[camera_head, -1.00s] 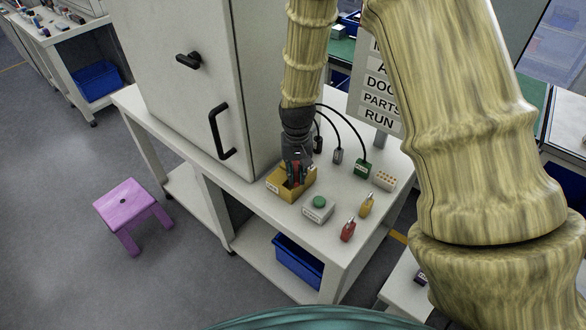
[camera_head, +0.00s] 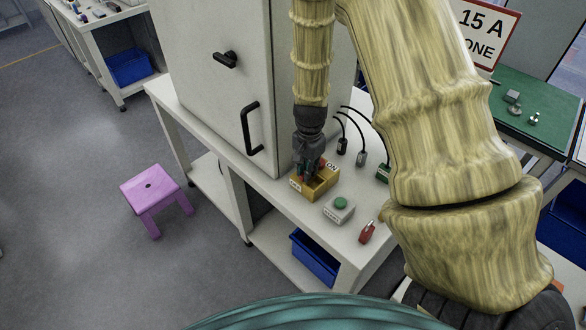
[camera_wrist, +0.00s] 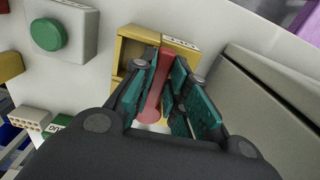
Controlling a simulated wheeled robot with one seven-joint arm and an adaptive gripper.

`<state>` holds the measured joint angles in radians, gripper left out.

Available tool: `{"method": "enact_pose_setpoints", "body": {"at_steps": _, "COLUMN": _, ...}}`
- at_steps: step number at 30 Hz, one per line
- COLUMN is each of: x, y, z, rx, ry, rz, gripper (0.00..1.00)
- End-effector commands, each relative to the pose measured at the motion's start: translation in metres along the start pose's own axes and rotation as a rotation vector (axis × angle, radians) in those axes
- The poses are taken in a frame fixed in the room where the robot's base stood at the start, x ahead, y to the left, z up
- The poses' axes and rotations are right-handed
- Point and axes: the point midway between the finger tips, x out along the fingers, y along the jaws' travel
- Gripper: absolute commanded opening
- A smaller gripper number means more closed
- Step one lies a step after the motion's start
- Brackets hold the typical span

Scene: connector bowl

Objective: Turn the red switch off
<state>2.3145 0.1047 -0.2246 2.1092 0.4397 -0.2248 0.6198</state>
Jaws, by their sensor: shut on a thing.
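The red switch is a red lever (camera_wrist: 153,98) rising from a yellow box (camera_head: 325,189) on the white table. The box has a white label at its left end that seems to read OFF and one at the far right reading ON. My gripper (camera_head: 309,173) is down at the box from above, near its left end. In the wrist view my teal fingers (camera_wrist: 172,100) stand on both sides of the red lever and are shut on it. The lever leans toward the labelled end in that view. Its base is partly hidden by my gripper.
A grey box with a green button (camera_head: 340,203) stands just right of the yellow box. A red connector (camera_head: 367,232) lies farther right. Black cabled plugs (camera_head: 361,158) are behind. A tall cabinet (camera_head: 215,80) stands close on the left. A purple stool (camera_head: 150,190) is on the floor.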

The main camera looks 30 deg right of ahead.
Motion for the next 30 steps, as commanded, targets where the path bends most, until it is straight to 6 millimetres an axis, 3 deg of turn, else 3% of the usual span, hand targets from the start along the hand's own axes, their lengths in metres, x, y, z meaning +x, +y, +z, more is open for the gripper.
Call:
{"method": "enact_pose_setpoints", "body": {"at_steps": 17, "x": 0.0021, "y": 0.0098, "z": -0.0097, "rx": 0.052, "ry": 0.0, "rz": 0.002, "gripper": 0.0}}
{"method": "enact_pose_setpoints", "body": {"at_steps": 18, "x": 0.0021, "y": 0.0098, "z": -0.0097, "rx": 0.051, "ry": 0.001, "rz": 0.002, "gripper": 0.23}}
{"method": "enact_pose_setpoints", "body": {"at_steps": 21, "x": 0.0017, "y": 0.0085, "z": -0.0085, "rx": 0.048, "ry": 0.0, "rz": 0.002, "gripper": 0.38}}
{"method": "enact_pose_setpoints", "body": {"at_steps": 30, "x": -0.0001, "y": 0.0074, "z": -0.0078, "rx": 0.046, "ry": 0.0, "rz": 0.001, "gripper": 0.38}}
